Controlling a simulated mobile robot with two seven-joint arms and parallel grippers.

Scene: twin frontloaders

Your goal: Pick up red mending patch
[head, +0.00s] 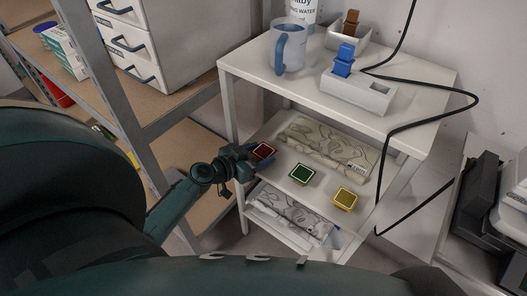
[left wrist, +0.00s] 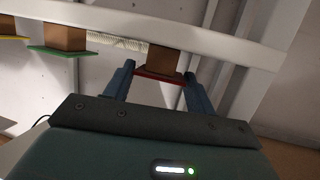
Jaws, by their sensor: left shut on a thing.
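The red mending patch (head: 263,151) is a small dark red square at the left end of the small white stand's middle shelf. In the left wrist view the red patch (left wrist: 158,77) shows as a thin red plate against a brown block (left wrist: 163,60). My left gripper (head: 248,158) reaches in from the left at the shelf's edge. Its two blue fingers, also in the left wrist view (left wrist: 158,74), are on either side of the red patch and shut on it. I cannot tell whether it is raised off the shelf. My right gripper is not in view.
A green patch (head: 302,174) and a yellow patch (head: 345,198) sit to the right on the same shelf (head: 325,192). A patterned packet (head: 325,148) lies behind them. A jug (head: 289,48) stands on the top shelf above. A black cable (head: 383,150) hangs at the right.

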